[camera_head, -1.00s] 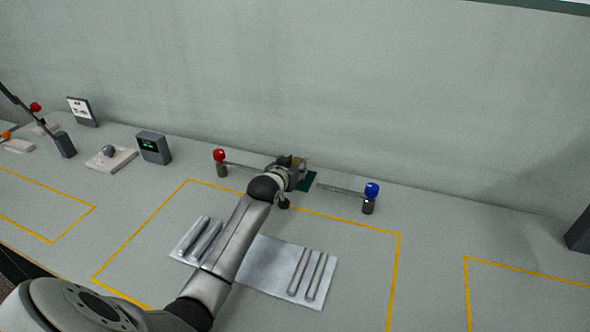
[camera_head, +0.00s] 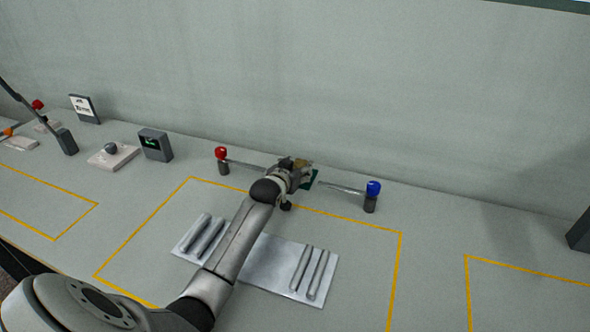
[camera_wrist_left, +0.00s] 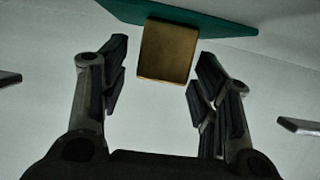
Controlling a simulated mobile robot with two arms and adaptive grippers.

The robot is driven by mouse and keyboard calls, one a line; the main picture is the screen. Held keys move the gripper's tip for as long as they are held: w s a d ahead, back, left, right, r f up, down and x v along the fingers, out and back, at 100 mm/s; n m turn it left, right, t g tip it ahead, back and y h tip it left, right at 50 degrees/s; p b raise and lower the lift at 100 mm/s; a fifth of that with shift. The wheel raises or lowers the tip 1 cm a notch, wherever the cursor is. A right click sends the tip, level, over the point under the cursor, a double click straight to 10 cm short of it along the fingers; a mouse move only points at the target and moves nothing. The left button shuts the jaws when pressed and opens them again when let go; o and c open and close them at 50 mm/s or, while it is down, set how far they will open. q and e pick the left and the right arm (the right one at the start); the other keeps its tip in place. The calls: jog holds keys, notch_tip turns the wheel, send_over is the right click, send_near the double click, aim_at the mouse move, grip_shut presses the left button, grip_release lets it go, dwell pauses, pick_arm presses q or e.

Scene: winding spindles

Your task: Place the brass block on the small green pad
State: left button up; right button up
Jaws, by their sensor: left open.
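The brass block (camera_wrist_left: 166,50) is between the spread fingers of my left gripper (camera_wrist_left: 160,72) in the left wrist view, with gaps on both sides. The block overlaps the near edge of the green pad (camera_wrist_left: 225,27) in that view; I cannot tell whether it rests on the pad. In the head view my left gripper (camera_head: 297,172) is at the back of the table and hides much of the block (camera_head: 304,163) and part of the green pad (camera_head: 313,179). My right gripper is not in view.
A red-knobbed post (camera_head: 222,160) and a blue-knobbed post (camera_head: 371,197), each with a bar, flank the pad. A metal plate (camera_head: 268,262) with several rods lies in front, under my left arm. A small grey display box (camera_head: 155,145) stands left. The wall is close behind.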

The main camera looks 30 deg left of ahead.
pick_arm(q)
jog(key=v, duration=1.2)
jog(key=shift+r, duration=0.15)
